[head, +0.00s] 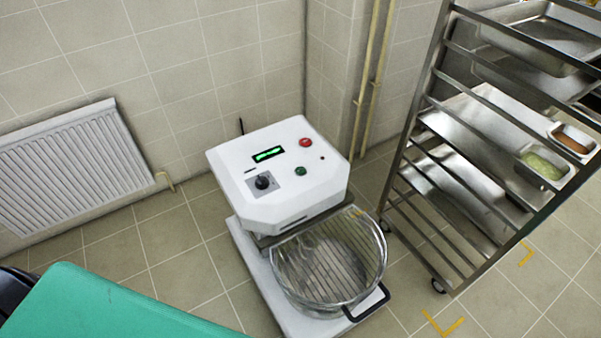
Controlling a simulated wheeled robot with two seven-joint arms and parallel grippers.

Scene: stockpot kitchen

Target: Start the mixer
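The mixer (285,196) stands on the floor in the middle of the head view, with a white top housing. On its top are a green button (300,171), a red button (305,142), a black knob (263,182) and a lit green display (268,154). A steel bowl (375,262) with a wire guard (325,262) over it sits at the front of the mixer. A black handle (367,304) sticks out at the bowl's front right. Neither of my grippers shows in the head view.
A steel rack (418,130) with trays stands close to the mixer's right and holds small food pans (545,163). A green surface (110,305) fills the lower left. A radiator (75,170) hangs on the left wall. Tiled floor (165,240) is clear left of the mixer.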

